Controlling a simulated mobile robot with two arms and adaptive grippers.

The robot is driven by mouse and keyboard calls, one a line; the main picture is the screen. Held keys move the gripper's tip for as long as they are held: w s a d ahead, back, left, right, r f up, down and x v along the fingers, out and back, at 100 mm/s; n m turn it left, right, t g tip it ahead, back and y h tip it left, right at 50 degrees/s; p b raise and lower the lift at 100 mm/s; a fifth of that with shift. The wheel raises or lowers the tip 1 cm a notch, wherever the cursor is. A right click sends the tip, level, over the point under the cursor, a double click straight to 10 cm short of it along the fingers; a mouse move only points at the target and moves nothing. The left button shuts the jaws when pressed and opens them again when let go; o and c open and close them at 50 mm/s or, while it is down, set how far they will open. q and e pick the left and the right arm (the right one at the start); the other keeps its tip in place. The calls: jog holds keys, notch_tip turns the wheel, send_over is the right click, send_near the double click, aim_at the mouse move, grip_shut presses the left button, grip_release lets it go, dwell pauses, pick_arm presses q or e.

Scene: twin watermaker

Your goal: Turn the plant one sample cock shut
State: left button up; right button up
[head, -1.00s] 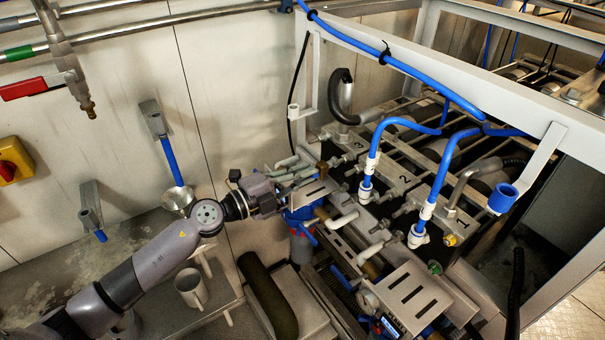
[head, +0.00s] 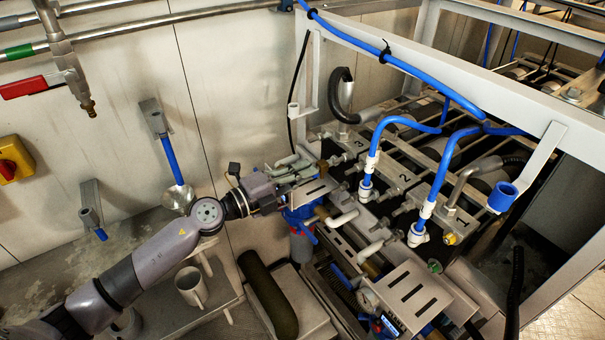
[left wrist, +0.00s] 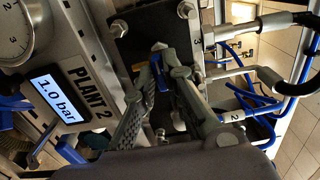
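My left gripper (head: 306,178) reaches from the left to the near side of the membrane rack in the head view. In the left wrist view its two ribbed fingers (left wrist: 165,74) point at a dark plate and stand on either side of a small blue lever (left wrist: 162,82), which may be the sample cock's handle. The fingertips are close to the lever; whether they press on it cannot be told. A panel labelled PLANT 2 (left wrist: 91,91) with a 1.0 bar display (left wrist: 54,97) is beside the left finger. I see no plant one label. My right gripper is not in view.
The white rack frame (head: 450,65), blue hoses (head: 447,150) and metal pipe ends crowd the area right of my gripper. A second slotted panel (head: 412,291) stands at lower right.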

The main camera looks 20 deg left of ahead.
pick_arm(q)
jog(key=o, duration=0.4)
jog(key=shift+s+f, duration=0.1)
jog(key=shift+o, duration=0.2)
jog(key=shift+f, duration=0.15)
jog(key=shift+s+a+f, duration=0.15)
jog(key=shift+s+a, duration=0.05)
jog(key=shift+s, duration=0.2)
jog(key=r+v, duration=0.1)
jog(key=v, duration=0.6)
jog(key=shift+a, duration=0.1)
jog(key=shift+w, duration=0.1)
